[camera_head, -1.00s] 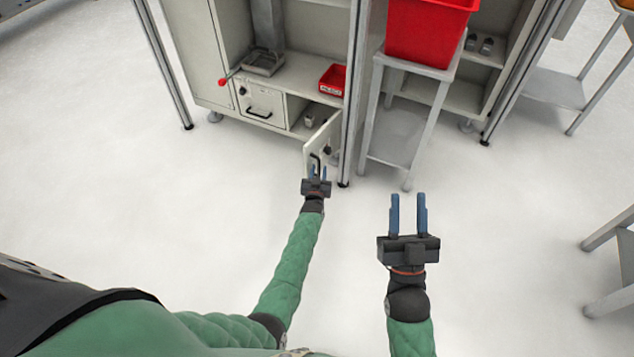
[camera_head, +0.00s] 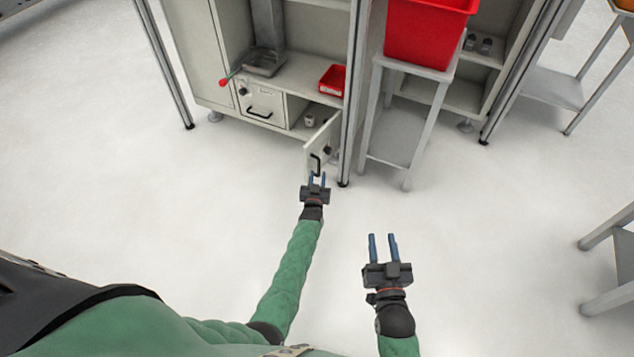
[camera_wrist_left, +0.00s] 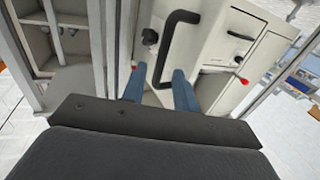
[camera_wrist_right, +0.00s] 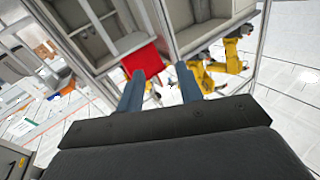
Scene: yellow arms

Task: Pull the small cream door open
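The small cream door (camera_head: 323,142) stands swung out from the cabinet at its lower right, with the compartment behind it visible. Its black handle (camera_head: 315,163) is on the outer face near the free edge; it also shows in the left wrist view (camera_wrist_left: 177,45). My left gripper (camera_head: 317,180) is just in front of and below the handle, fingers apart with nothing between them. My right gripper (camera_head: 383,240) is open and empty over bare floor, to the right.
A closed drawer front with a black handle (camera_head: 259,113) is left of the open compartment. A small red tray (camera_head: 332,80) sits on the shelf above. A grey stand (camera_head: 394,130) holding a red bin (camera_head: 427,30) is to the right. The floor in front is clear.

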